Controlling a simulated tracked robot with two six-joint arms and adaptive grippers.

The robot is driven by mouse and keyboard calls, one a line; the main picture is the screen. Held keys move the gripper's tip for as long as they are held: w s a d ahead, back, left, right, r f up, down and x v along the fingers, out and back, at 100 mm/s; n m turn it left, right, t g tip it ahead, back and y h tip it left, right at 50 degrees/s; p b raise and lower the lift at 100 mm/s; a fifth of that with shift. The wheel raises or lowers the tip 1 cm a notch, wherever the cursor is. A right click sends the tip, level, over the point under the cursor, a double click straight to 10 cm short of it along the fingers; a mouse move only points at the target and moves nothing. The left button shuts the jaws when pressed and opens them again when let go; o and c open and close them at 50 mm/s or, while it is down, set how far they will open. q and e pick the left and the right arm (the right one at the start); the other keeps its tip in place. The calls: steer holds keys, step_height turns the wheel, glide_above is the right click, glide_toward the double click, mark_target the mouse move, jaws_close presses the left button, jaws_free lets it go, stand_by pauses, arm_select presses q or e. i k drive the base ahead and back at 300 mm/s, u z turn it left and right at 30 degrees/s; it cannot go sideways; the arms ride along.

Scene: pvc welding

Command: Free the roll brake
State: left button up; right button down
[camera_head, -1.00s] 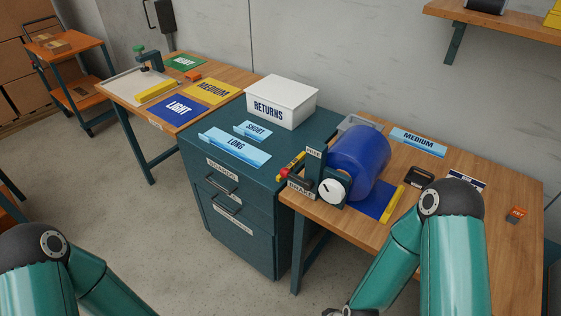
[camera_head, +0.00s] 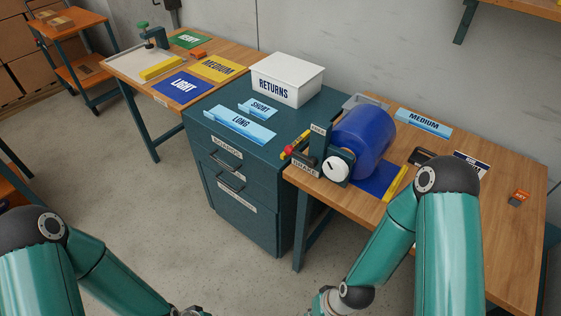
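The blue roll (camera_head: 362,140) sits in a dark stand on the right-hand wooden table. A white round dial or knob (camera_head: 337,167) is on the stand's front. A label reading BRAKE (camera_head: 305,168) is left of the dial, with a dark part and a red-and-yellow piece (camera_head: 296,146) beside it. The brake's exact position is hard to read. My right gripper (camera_head: 322,305) is only partly in view at the bottom edge, below and apart from the stand. My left gripper (camera_head: 192,312) barely shows at the bottom edge, far from the roll. The fingers of both are cut off.
A teal cabinet (camera_head: 243,195) stands left of the table, bearing a white RETURNS box (camera_head: 287,80) and blue LONG (camera_head: 240,124) and SHORT (camera_head: 257,108) holders. A yellow bar (camera_head: 395,183) lies right of the roll. Open floor lies in front of the cabinet.

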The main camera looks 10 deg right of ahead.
mark_target(311, 162)
steer(key=u, duration=0.5)
steer(key=k, duration=1.25)
steer(key=u, duration=0.25)
steer(key=i, duration=0.65)
steer(key=z, duration=0.75)
steer(key=i, duration=1.3)
steer(key=u, duration=0.7)
